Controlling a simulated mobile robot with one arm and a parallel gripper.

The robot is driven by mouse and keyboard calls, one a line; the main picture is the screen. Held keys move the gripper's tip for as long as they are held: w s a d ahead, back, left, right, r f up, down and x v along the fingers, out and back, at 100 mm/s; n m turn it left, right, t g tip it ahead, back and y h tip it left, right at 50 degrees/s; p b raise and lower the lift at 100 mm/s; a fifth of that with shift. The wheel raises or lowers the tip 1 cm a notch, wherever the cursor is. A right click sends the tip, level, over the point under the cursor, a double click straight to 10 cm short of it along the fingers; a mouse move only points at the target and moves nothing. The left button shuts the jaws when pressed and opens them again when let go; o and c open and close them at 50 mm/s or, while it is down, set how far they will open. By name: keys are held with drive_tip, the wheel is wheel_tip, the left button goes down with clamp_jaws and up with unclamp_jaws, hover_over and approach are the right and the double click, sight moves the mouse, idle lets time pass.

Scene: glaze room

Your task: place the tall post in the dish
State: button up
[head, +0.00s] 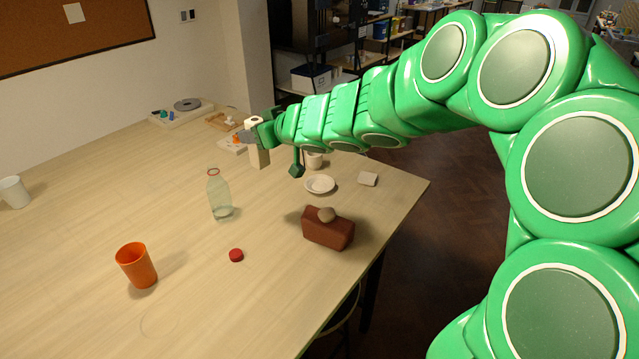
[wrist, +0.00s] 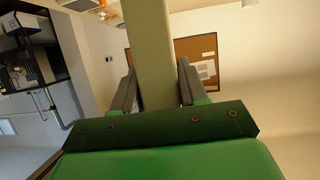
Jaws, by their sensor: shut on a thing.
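The tall post is a pale beige square bar (head: 260,158). My gripper (head: 254,137) is shut on it and holds it nearly upright over the far part of the table. In the wrist view the post (wrist: 153,45) stands between my two dark fingers (wrist: 158,85). The head view does not show clearly how far its lower end is above the table. The dish (head: 320,190) is small, white and round, and looks empty. It sits on the table to the right of my gripper and nearer the camera, apart from the post.
A white cup (head: 315,163) stands just behind the dish, partly hidden. A grey block (head: 368,180) lies right of it. A glass bottle (head: 219,195), red cap (head: 236,255) and orange cup (head: 137,266) stand leftward.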

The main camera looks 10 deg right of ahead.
drive_tip(key=shift+w+d, duration=0.25)
drive_tip(key=shift+d, duration=0.65)
drive_tip(key=s+d+f, duration=0.1)
drive_tip(key=d+f, duration=0.1)
drive_tip(key=d, duration=0.5)
drive_tip(key=s+d+f, duration=0.1)
drive_tip(key=d+f, duration=0.2)
drive_tip(key=d, duration=0.5)
drive_tip(key=shift+n+g, duration=0.3)
drive_tip(key=shift+w+a+f, duration=0.15)
drive_tip(key=shift+w+f, duration=1.95)
drive_tip(key=shift+w, duration=0.25)
drive_tip(key=shift+w+a+f, duration=0.1)
drive_tip(key=shift+w+f, duration=2)
drive_tip(key=shift+w, duration=0.2)
drive_tip(key=shift+w+a+f, duration=0.15)
drive_tip(key=shift+w+f, duration=1.95)
drive_tip(key=shift+w, duration=0.25)
drive_tip(key=shift+f, duration=0.1)
drive_tip(key=o, duration=1.2)
